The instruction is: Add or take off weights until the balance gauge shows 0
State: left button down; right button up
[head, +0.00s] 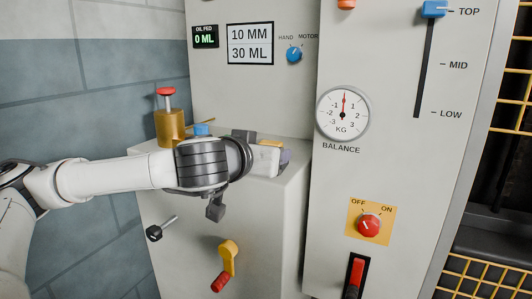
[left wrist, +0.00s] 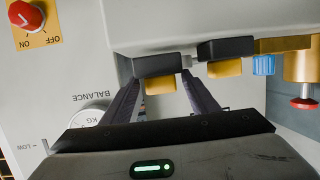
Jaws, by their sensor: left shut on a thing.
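The balance gauge (head: 343,113) is a round white dial on the panel in the head view. Its red needle stands almost straight up, between -1 and 1, at about 0. In the left wrist view the dial (left wrist: 90,116) is upside down and partly hidden by my gripper. My left gripper (left wrist: 163,88) is shut on a dark block with a yellow part (left wrist: 160,65), likely a weight. A similar dark and yellow block (left wrist: 226,50) is beside it. In the head view my left wrist hides most of the held block. My right gripper is not in view.
A brass cylinder with a red knob (head: 169,126) and a blue part (head: 202,130) stand on the ledge left of my wrist. A black-ended lever (head: 160,229), yellow crank (head: 228,262) and red OFF/ON knob (head: 369,225) protrude below. A blue slider (head: 433,9) is at TOP.

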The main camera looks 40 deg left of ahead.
pick_arm(q)
jog(key=shift+f, duration=0.3)
dwell(0.4)
jog(key=c, duration=0.6)
grip_release()
jog(key=shift+o, duration=1.1)
jog(key=shift+f, duration=0.4)
jog(key=o, duration=0.3)
jog(key=shift+r, duration=0.1)
jog(key=shift+r, duration=0.2)
jog(key=shift+r, duration=6.35)
jog(key=shift+d, duration=0.1)
